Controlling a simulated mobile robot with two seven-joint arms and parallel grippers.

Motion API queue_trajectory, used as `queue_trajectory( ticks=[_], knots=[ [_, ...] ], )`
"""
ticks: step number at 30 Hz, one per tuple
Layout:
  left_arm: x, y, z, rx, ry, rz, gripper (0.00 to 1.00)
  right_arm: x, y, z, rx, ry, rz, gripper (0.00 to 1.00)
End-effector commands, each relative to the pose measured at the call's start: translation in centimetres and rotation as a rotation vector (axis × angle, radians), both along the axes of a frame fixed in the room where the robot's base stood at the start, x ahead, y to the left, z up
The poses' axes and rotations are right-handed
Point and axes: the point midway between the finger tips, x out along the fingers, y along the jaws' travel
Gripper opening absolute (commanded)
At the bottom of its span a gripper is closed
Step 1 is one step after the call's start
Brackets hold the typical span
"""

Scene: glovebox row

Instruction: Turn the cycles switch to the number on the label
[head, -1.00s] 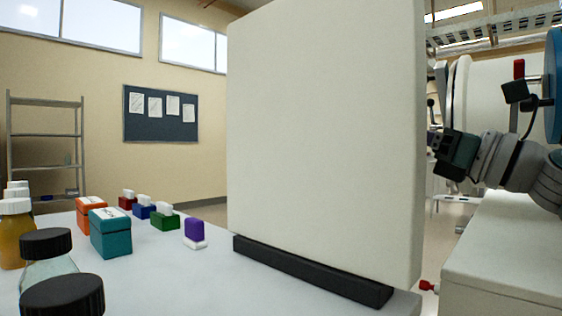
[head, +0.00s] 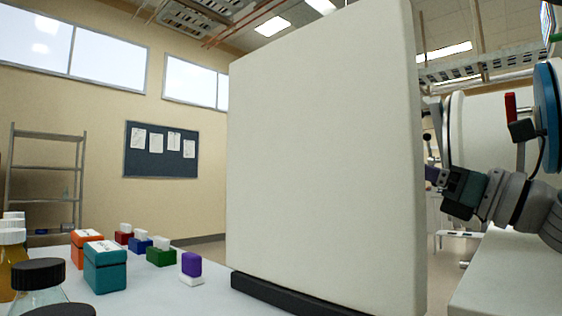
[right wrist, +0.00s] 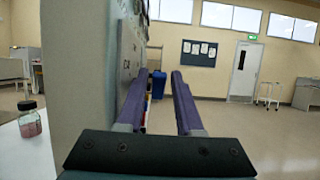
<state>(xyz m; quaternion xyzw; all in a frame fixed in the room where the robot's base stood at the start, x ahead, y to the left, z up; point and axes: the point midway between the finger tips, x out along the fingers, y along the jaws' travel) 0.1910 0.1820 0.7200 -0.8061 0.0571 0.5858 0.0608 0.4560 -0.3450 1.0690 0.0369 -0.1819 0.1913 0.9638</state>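My right gripper (head: 437,179) is beyond the right edge of a tall off-white cabinet (head: 325,150) in the head view. In the right wrist view my right gripper (right wrist: 157,80) is open, with two purple fingers apart and nothing between them. A grey panel face (right wrist: 127,55) with small dark markings shows at a steep angle just left of the fingers. The markings are too slanted to read. I cannot make out the cycles switch or its label in either view. My left gripper is not in view.
The cabinet stands on a black base (head: 285,296) on a white table. Orange (head: 86,247) and teal (head: 105,270) boxes, several small coloured blocks and capped bottles stand on the left. A bottle of pink liquid (right wrist: 30,122) is left in the wrist view. Open floor lies beyond the fingers.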

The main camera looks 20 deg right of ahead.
Motion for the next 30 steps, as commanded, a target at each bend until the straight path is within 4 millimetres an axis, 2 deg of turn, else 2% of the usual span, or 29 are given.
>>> queue_trajectory(
  ticks=[6,12,16,23,26,29,30],
  knots=[
    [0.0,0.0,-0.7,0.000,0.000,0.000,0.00,-3.8,-1.6,-1.9,-0.004,0.005,-0.002,0.35],
    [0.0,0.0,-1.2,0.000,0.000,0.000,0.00,-6.6,-2.7,-3.0,-0.001,0.004,-0.001,0.35],
    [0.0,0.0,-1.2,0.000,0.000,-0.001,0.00,-7.5,-3.0,-3.2,-0.002,0.001,0.001,0.35],
    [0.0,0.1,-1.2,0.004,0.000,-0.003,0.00,-7.6,-3.1,-3.2,-0.002,0.000,0.001,0.35],
    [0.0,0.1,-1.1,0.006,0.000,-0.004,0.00,-7.6,-3.1,-3.0,0.002,0.000,0.001,0.43],
    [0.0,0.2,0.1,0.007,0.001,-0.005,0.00,-7.4,-3.0,-1.6,0.058,-0.006,-0.001,0.45],
    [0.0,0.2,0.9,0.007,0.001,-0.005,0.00,-7.3,-2.9,-0.5,0.104,-0.011,-0.002,0.45]
  ],
)
